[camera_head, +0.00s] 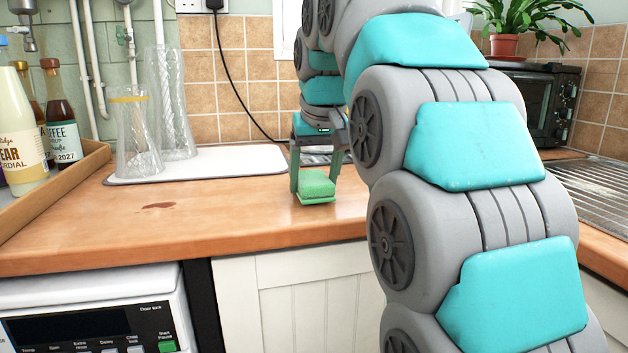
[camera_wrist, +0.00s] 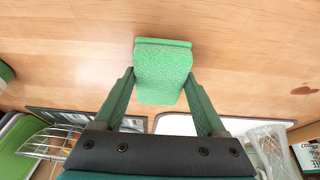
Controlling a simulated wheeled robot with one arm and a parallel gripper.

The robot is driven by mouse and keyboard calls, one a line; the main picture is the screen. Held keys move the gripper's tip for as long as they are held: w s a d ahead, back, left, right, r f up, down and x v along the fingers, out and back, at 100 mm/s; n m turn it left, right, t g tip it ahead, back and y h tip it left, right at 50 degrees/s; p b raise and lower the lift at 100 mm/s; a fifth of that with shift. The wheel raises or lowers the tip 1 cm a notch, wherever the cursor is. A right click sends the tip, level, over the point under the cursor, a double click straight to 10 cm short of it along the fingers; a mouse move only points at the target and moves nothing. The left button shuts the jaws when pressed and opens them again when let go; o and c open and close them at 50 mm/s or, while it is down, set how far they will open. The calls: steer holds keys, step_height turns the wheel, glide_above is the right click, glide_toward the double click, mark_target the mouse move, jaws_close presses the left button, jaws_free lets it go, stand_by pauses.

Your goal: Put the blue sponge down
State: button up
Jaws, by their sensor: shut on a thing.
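A green sponge (camera_head: 317,184) is between the two fingers of my gripper (camera_head: 315,188) in the head view, above the wooden worktop. I see no blue sponge; the held one looks green. In the wrist view the sponge (camera_wrist: 163,72) sits between the green fingertips (camera_wrist: 160,76), with a flat layer showing along its far edge. My gripper is shut on it and points down. The sponge is low over the worktop (camera_head: 230,220), near its front edge; I cannot tell if it touches the wood.
A white mat (camera_head: 215,163) holds clear glass vases (camera_head: 136,130) behind and left. A wooden tray (camera_head: 60,195) with bottles stands at far left. A metal drainer (camera_head: 595,190) and black toaster oven (camera_head: 535,100) are at right.

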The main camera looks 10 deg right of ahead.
mark_target(318, 183)
steer(key=shift+f, duration=0.25)
steer(key=shift+f, duration=0.1)
steer(key=o, duration=1.4)
steer(key=shift+v, duration=1.05)
steer(key=p+v, duration=0.2)
steer(key=v, duration=0.2)
steer(key=shift+r, duration=0.45)
steer(key=shift+s+r+p, duration=0.2)
steer(key=shift+r+p, duration=0.15)
steer(key=shift+p, duration=0.1)
